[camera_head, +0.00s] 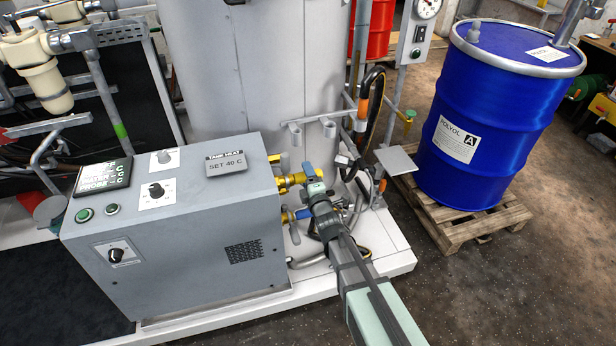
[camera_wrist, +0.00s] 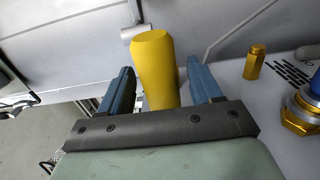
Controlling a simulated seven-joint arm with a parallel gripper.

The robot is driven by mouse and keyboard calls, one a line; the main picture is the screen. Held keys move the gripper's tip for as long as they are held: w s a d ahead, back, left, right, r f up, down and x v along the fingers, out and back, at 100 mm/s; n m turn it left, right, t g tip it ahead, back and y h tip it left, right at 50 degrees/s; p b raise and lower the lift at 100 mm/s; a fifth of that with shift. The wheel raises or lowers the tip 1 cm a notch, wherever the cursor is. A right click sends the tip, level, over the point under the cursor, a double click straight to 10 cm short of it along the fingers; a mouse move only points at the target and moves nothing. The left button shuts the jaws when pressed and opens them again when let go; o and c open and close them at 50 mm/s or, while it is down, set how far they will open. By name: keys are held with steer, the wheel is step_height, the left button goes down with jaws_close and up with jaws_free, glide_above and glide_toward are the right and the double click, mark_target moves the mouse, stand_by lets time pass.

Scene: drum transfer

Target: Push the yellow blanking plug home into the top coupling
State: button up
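A yellow plug-like piece (camera_wrist: 156,66) with a faceted end stands between my gripper's two blue fingers in the wrist view. Narrow gaps show beside it, wider on the right, so my gripper (camera_wrist: 162,88) looks open around it. The palm edge hides its lower end. In the head view my gripper (camera_head: 315,188) is at the right side of the grey cabinet, by the yellow-brass top coupling (camera_head: 286,181). A bit of yellow (camera_head: 309,171) shows at the fingers. How deep the plug sits in the coupling is hidden.
A lower fitting with blue (camera_head: 297,214) sits just below; a brass and blue fitting (camera_wrist: 303,112) shows at the wrist view's right, near a small brass cylinder (camera_wrist: 254,62). The grey cabinet (camera_head: 190,240) is left. A blue drum (camera_head: 490,115) stands on a pallet right.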

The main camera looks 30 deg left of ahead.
steer(key=shift+o, duration=0.6)
steer(key=shift+d, duration=0.1)
steer(key=v, duration=1.1)
steer(key=shift+s+d, duration=0.25)
steer(key=shift+s, duration=0.05)
